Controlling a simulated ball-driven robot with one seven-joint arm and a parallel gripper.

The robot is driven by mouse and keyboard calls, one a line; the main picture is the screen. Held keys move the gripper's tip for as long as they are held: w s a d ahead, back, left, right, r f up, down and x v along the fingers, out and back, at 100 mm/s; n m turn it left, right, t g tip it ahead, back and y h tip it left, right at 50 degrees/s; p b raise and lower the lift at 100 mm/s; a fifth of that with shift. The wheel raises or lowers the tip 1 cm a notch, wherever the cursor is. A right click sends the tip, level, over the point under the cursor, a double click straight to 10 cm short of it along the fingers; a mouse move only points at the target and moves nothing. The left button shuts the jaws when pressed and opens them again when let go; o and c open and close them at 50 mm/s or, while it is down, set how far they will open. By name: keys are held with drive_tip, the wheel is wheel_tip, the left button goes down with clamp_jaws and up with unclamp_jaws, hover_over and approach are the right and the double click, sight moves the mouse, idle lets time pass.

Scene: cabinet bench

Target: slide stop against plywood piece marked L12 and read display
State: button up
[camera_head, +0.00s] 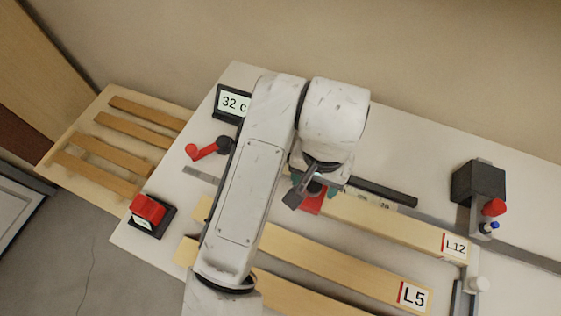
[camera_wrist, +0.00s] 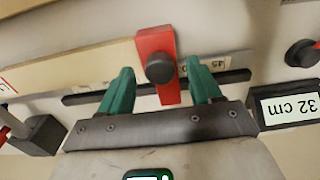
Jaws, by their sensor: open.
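The red stop (camera_wrist: 168,95) with its dark round knob stands between the two green fingers of my gripper (camera_wrist: 159,68) in the wrist view. The fingers are apart, one on each side, with gaps to the stop. In the head view the stop (camera_head: 312,204) is partly hidden under my gripper (camera_head: 312,190). The plywood piece marked L12 (camera_head: 405,226) extends right from the stop; in the wrist view this plywood (camera_wrist: 75,68) extends left. I cannot tell whether they touch. The display (camera_wrist: 289,108) reads 32 cm, upside down there; the head view shows the display (camera_head: 232,102) partly covered by my arm.
A dark rail (camera_head: 385,193) runs behind the stop. A piece marked L5 (camera_head: 350,272) lies nearer the front. A red crank (camera_head: 205,151) and red button (camera_head: 148,209) are at the left. A dark block (camera_head: 478,183) stands at the right. A slatted rack (camera_head: 120,145) is beyond the bench.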

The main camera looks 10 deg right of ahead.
drive_tip(key=shift+r+p, duration=2.7)
drive_tip(key=shift+r, duration=1)
